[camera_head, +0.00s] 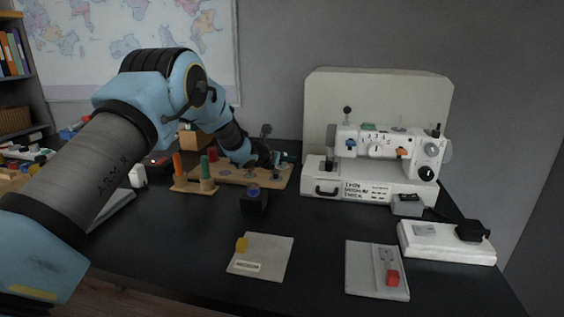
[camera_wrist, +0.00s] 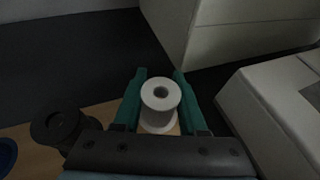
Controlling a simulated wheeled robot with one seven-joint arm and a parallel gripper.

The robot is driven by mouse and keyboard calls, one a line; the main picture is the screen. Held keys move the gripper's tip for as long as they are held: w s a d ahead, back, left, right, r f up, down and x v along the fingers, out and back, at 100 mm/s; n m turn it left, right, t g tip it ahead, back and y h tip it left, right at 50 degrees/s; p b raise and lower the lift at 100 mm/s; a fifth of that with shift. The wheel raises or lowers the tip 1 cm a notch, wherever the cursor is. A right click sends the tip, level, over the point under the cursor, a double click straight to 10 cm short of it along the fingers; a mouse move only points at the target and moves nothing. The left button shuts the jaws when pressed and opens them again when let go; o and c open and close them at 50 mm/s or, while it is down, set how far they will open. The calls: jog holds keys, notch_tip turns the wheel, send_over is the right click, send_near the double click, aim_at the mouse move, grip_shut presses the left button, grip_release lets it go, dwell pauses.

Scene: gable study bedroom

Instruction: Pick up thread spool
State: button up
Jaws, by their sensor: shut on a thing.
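A white thread spool (camera_wrist: 152,104) stands upright between the two green fingers of my gripper (camera_wrist: 160,84) in the wrist view. The fingers are shut on it, one on each side. Its lower flange shows just above or on a light wooden board (camera_wrist: 104,113); I cannot tell whether it touches. The white spool cannot be made out there.
A dark spool (camera_wrist: 57,127) is left of my gripper. A white sewing machine (camera_head: 385,165) is close on the right. A dark block (camera_head: 254,203) stands in front.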

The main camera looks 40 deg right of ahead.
grip_shut()
